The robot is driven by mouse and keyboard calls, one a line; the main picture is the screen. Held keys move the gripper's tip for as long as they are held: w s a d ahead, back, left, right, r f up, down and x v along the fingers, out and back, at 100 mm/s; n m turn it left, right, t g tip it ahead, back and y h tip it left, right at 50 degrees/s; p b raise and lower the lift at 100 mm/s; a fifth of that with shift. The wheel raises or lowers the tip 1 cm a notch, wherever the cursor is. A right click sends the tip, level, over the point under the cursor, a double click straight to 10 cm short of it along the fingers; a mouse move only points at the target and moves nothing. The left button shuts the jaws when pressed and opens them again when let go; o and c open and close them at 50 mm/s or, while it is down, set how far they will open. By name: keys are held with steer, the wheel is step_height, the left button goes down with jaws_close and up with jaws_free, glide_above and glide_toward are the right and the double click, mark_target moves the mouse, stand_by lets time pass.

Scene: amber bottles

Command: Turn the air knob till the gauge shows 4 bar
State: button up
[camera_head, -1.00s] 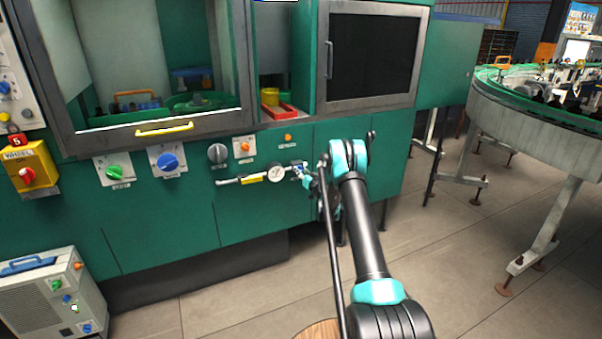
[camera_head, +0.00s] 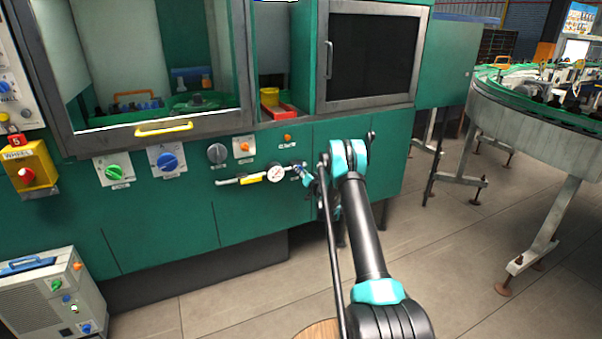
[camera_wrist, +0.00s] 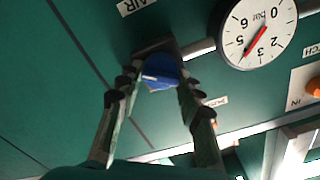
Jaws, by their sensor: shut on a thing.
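The blue air knob (camera_wrist: 161,72) with a white mark sits between the two fingers of my gripper (camera_wrist: 158,90) in the wrist view. My gripper is shut on the knob. The pressure gauge (camera_wrist: 258,34) is beside it, white-faced and upside down in this view, marked bar. Its red needle lies across the dial, with one end in the gap between 3 and 5, where the 4 is covered. In the head view the gauge (camera_head: 276,173) is small on the green panel, and my gripper (camera_head: 306,178) is just right of it, partly hidden by my arm.
A grey knob (camera_head: 217,153), an orange button (camera_head: 244,147) and blue (camera_head: 168,161) and green knobs (camera_head: 115,172) sit left of the gauge. A yellow-handled door (camera_head: 164,129) is above. A conveyor (camera_head: 535,115) stands right; open floor lies between.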

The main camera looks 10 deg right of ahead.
steer(key=o, duration=1.2)
steer(key=shift+c, duration=0.2)
steer(key=v, duration=1.2)
